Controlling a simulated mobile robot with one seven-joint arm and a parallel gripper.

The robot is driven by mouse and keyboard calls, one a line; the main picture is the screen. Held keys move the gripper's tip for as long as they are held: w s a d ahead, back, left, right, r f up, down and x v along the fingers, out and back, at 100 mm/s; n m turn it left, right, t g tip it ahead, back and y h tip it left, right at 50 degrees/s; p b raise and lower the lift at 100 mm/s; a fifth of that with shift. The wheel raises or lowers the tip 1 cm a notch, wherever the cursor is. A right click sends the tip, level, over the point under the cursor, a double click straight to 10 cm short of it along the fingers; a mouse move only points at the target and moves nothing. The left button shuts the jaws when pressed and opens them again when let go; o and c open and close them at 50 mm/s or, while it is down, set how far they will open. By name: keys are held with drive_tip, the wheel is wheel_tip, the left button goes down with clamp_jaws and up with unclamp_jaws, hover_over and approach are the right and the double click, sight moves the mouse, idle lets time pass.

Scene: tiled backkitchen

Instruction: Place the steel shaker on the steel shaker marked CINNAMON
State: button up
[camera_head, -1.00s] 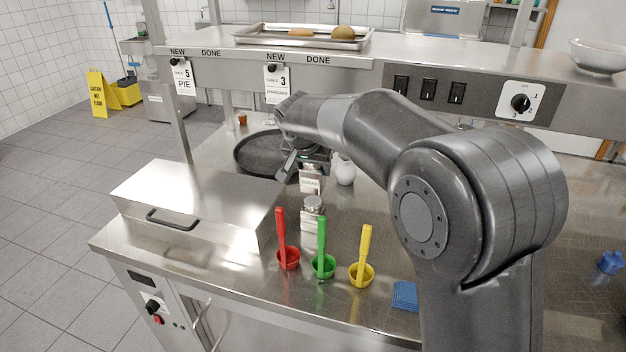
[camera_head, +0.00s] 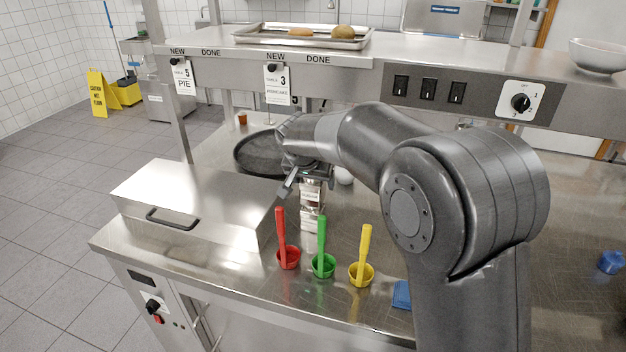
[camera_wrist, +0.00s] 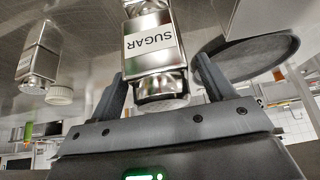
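Another steel shaker (camera_wrist: 38,58) with an unreadable label shows at the left of the wrist view.
Red (camera_head: 288,259), green (camera_head: 323,266) and yellow (camera_head: 361,274) scoops stand in front. A steel box with a handle (camera_head: 195,195) is at left, a black pan (camera_head: 255,152) behind. A white jug (camera_head: 344,175) is partly hidden by my arm. The shelf (camera_head: 340,68) runs above.

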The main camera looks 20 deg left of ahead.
drive_tip(key=shift+r, duration=0.15)
drive_tip(key=shift+s+r, duration=0.15)
drive_tip(key=shift+r, duration=0.15)
drive_tip(key=v, duration=1.1)
drive_tip(key=shift+s+r, duration=0.15)
drive_tip(key=shift+r, duration=0.05)
drive_tip(key=s+d+r, duration=0.1)
drive_tip(key=s+d, duration=0.3)
drive_tip(key=d, duration=0.7)
drive_tip(key=s+d+r, duration=0.2)
drive_tip(key=s+d, duration=0.3)
drive_tip(key=d, duration=0.6)
drive_tip(key=s+d+f, duration=0.4)
drive_tip(key=s+d, duration=0.3)
drive_tip(key=s, duration=0.1)
drive_tip(key=s+d+f, duration=0.3)
drive_tip(key=s+d, duration=0.4)
drive_tip(key=s, duration=0.2)
drive_tip(key=shift+f, duration=0.4)
